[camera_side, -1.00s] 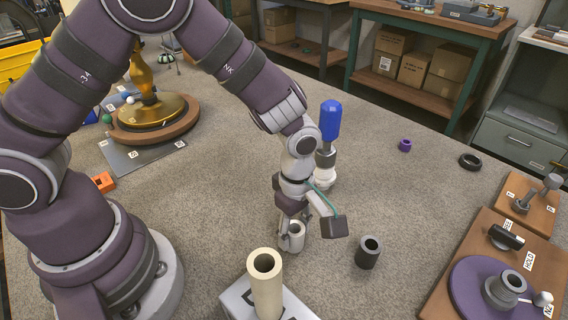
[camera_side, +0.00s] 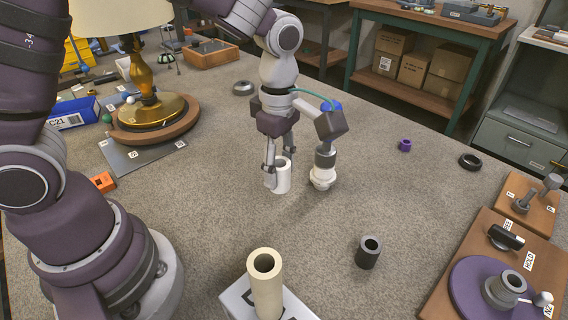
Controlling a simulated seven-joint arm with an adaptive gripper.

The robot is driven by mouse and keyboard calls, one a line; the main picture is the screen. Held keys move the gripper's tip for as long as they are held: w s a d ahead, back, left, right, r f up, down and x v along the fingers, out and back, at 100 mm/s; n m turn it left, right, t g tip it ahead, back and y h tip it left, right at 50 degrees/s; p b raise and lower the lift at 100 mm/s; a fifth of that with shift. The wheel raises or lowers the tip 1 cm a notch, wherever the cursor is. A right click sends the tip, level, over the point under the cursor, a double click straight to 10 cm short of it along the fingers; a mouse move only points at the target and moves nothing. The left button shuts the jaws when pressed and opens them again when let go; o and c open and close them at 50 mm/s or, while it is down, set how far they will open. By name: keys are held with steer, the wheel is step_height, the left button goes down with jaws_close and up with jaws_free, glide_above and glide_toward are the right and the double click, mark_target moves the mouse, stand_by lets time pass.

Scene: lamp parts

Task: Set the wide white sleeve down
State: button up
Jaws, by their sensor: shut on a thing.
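The wide white sleeve (camera_side: 283,178) stands upright on or just above the grey table, left of the blue-topped bulb-like part. I cannot tell whether its base touches the table. My gripper (camera_side: 276,166) points down and is shut on the sleeve, with fingers at its wall. The sleeve's open top and front face show.
A dark grey sleeve (camera_side: 367,254) and a cream tube (camera_side: 265,288) on a white block stand nearer the camera. The lamp with its round wooden base (camera_side: 155,130) is at left. A purple ring (camera_side: 404,145) and black ring (camera_side: 470,162) lie right.

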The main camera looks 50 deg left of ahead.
steer(key=s+a+n, duration=0.1)
steer(key=a+n, duration=0.6)
steer(key=a, duration=0.5)
steer(key=n, duration=0.6)
glide_above(186, 181)
steer(key=f, duration=0.2)
steer(key=shift+n, duration=0.3)
step_height(186, 181, down, 7)
steer(key=shift+s+f, duration=0.1)
steer(key=shift+f, duration=0.15)
steer(key=o, duration=1)
steer(key=shift+f, duration=0.1)
